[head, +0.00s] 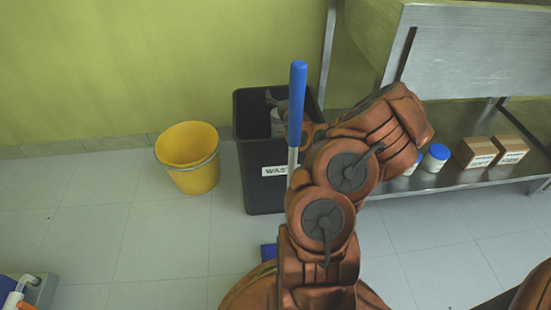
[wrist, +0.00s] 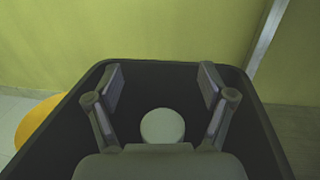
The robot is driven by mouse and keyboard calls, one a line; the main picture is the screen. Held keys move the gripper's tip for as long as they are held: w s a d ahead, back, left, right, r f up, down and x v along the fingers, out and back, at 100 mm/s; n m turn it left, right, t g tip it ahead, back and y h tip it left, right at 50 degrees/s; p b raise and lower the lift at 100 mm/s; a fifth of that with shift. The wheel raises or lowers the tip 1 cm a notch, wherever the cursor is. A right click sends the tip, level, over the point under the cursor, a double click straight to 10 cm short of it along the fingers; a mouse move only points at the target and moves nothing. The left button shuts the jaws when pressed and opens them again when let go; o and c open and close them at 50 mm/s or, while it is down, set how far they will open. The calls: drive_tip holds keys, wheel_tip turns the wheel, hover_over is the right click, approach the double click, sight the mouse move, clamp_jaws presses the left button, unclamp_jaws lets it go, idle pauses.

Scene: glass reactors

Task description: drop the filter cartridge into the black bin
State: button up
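The black bin (head: 263,188) stands on the floor by the wall, with a white label on its front. Its dark rim (wrist: 267,125) surrounds my gripper in the wrist view. My gripper (wrist: 162,77) is over the bin mouth, its two fingers spread wide with nothing between the tips. A white round end, which looks like the filter cartridge (wrist: 162,126), shows beyond the gripper body, inside the bin's outline and apart from both fingers. A pale piece of it seems to show in the bin mouth in the head view (head: 277,122). How deep it is, I cannot tell.
A yellow bucket (head: 188,158) stands left of the bin. A blue-handled pole (head: 297,100) rises in front of the bin. A steel bench (head: 470,50) at right has a lower shelf with cartons (head: 475,152) and a white jar (head: 435,158). Floor at left is mostly clear.

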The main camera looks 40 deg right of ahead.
drive_tip(key=shift+o, duration=1)
drive_tip(key=shift+r, duration=0.1)
wheel_tip(320, 180, up, 10)
idle(0.5)
